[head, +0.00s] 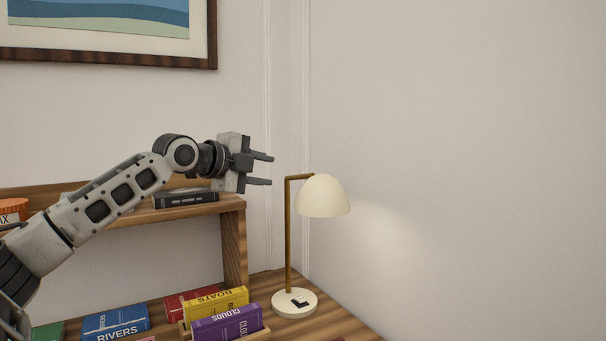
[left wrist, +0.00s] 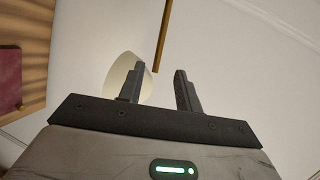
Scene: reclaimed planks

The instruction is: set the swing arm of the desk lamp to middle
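The desk lamp has a round cream base (head: 294,303), an upright brass post (head: 288,238) and a short brass swing arm (head: 299,177) at the top. The swing arm points right in the head view and carries a cream dome shade (head: 323,196). The lamp is lit. My left gripper (head: 272,170) is open and empty, left of the post top and apart from the lamp. In the left wrist view, the shade (left wrist: 119,73) shows partly behind one finger, and a brass rod (left wrist: 163,35) of the lamp shows beyond the finger gap. My right gripper is out of view.
A wooden shelf (head: 235,245) with a dark flat device (head: 186,199) on it stands behind my left arm. Books, including purple (head: 227,323), yellow (head: 216,302) and blue (head: 115,322) ones, are on the desk (head: 335,323). White walls meet behind the lamp.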

